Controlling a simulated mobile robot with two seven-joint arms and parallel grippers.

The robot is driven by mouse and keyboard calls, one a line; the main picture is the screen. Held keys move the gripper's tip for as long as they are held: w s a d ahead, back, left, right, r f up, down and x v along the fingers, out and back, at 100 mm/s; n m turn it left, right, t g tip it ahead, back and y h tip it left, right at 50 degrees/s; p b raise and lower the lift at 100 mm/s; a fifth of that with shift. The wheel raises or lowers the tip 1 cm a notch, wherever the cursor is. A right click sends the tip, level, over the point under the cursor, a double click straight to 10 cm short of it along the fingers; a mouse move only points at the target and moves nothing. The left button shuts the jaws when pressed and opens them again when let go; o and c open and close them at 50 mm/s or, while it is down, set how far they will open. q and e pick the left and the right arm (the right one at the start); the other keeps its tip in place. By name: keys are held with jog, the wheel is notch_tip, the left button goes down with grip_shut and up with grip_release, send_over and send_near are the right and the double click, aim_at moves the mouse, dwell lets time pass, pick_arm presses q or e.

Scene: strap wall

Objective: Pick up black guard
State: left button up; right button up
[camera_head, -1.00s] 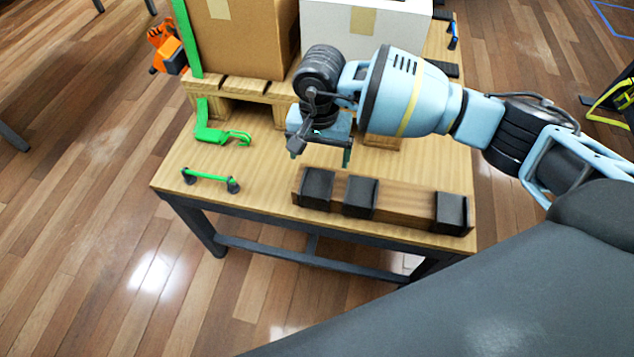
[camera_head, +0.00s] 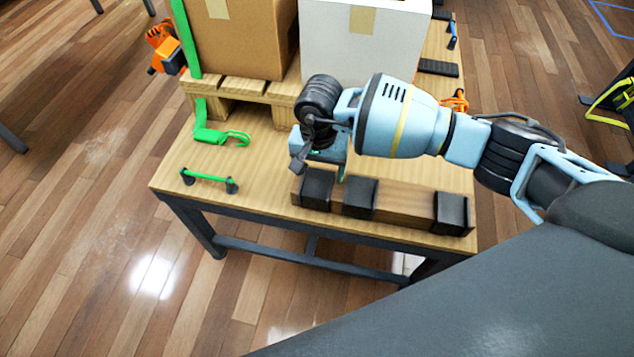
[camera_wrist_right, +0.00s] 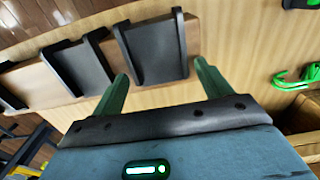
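Three black guards sit along a wooden beam (camera_head: 405,208) at the table's front edge: a left one (camera_head: 317,188), a middle one (camera_head: 360,198) and a right one (camera_head: 452,213). My right gripper (camera_head: 322,174) is just behind and above the left guard. In the right wrist view, my right gripper (camera_wrist_right: 160,78) is open, its two green fingers apart and empty. The left guard (camera_wrist_right: 155,50) lies ahead of the gap between them, and the middle guard (camera_wrist_right: 82,68) is beside it. Whether a finger touches a guard cannot be told. My left gripper is not in view.
A green strap with a hook (camera_head: 220,136) and a green bar with dark ends (camera_head: 208,180) lie left on the table. A cardboard box (camera_head: 240,40) and a white box (camera_head: 362,45) stand on a pallet (camera_head: 240,88) behind. An orange item (camera_head: 455,101) lies at right.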

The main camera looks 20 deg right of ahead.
jog(key=c, duration=0.8)
jog(key=shift+o, duration=0.2)
jog(key=shift+r, duration=0.1)
jog(key=shift+s+a+r, duration=0.3)
jog(key=shift+s+r, duration=0.05)
jog(key=shift+r, duration=0.1)
jog(key=s+a+r+p, duration=0.1)
jog(key=s+a+r, duration=0.6)
jog(key=s, duration=0.4)
jog(key=shift+p, duration=0.3)
